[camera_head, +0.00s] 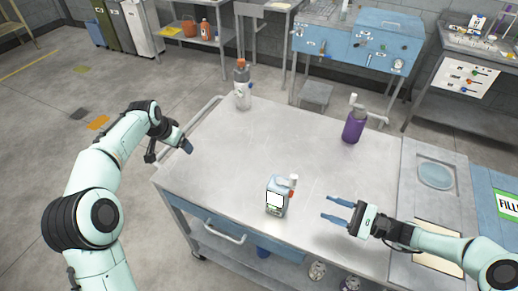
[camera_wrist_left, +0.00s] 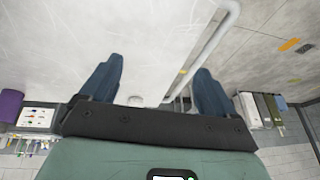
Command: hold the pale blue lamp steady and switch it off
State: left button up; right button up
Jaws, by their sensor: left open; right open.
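The pale blue lamp (camera_head: 277,197) stands upright near the front edge of the metal table in the head view. My left gripper (camera_head: 170,152) is at the table's left edge, well away from the lamp. In the left wrist view its blue fingers (camera_wrist_left: 157,68) are spread with nothing between them. I cannot make out the lamp there.
The metal table (camera_head: 285,140) also holds a purple pump bottle (camera_head: 353,126) at the back right and a clear bottle with an orange cap (camera_head: 242,88) at the back left. A rail (camera_head: 203,110) runs along its left edge. The middle is clear.

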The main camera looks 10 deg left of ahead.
pick_arm(q)
jog(key=s+d+r+m+g+h, duration=0.15)
jog(key=d+m, duration=0.25)
jog(key=d, duration=0.4)
jog(key=d+r+m+g+h, duration=0.1)
jog(key=d+r+m+h, duration=0.2)
jog(key=d, duration=0.5)
jog(key=m+g, duration=0.4)
jog(key=m, duration=0.7)
send_near(279, 180)
jog(key=shift+t, duration=0.25)
jog(key=x, duration=1.2)
jog(key=shift+s, duration=0.25)
jog(key=c, duration=1.3)
pick_arm(e)
jog(key=shift+c, duration=0.6)
pick_arm(q)
jog(key=shift+a, duration=0.1)
jog(key=shift+c, duration=0.2)
pick_arm(e)
grip_shut()
